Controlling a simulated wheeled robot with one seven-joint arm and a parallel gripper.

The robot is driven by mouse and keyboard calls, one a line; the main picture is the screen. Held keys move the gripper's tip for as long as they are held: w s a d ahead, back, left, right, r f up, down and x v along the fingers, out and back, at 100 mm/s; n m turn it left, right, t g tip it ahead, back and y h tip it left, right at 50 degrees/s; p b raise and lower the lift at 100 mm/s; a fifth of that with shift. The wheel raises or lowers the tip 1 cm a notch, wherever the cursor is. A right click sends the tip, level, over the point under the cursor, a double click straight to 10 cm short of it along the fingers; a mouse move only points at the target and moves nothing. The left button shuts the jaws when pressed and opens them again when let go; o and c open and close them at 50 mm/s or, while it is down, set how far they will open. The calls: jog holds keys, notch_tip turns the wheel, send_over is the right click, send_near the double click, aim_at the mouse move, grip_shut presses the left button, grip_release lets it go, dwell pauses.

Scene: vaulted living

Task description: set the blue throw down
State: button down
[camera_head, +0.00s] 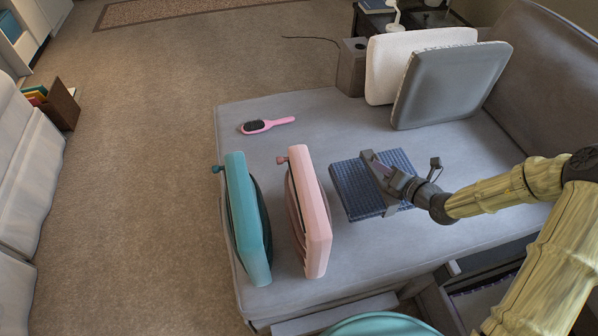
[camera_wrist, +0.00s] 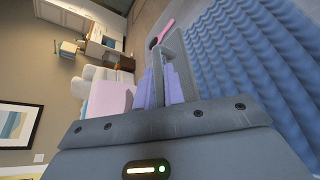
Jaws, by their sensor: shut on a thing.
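The blue throw (camera_head: 353,194) is a folded, ribbed dark-blue block over the grey sofa seat, right of the pink upright case. My gripper (camera_head: 378,172) is shut on the throw from the right side. Parts of the throw show on both sides of the fingers. In the wrist view the throw (camera_wrist: 245,65) fills the right side as wavy blue ribs beside my gripper (camera_wrist: 168,75). I cannot tell whether the underside of the throw touches the seat. The gripper hides part of its top.
The pink case (camera_head: 316,215) and a teal case (camera_head: 245,215) stand upright on the sofa seat (camera_head: 330,115). A pink hairbrush (camera_head: 267,125) lies farther back. A white cushion (camera_head: 385,70) and a grey cushion (camera_head: 445,85) lean at the back right. Bare seat lies behind the throw.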

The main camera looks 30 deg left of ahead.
aim_at(380, 177)
notch_tip(380, 177, down, 5)
jog(key=b, duration=0.3)
jog(key=shift+r+b, duration=0.2)
jog(key=shift+b, duration=0.15)
jog(key=shift+f+b, duration=0.85)
jog(key=shift+f, duration=2.25)
jog(key=shift+f, duration=0.1)
jog(key=shift+f+b, duration=0.55)
jog(key=shift+f, duration=1.2)
jog(key=shift+f, duration=0.1)
jog(key=c, duration=1.5)
grip_release()
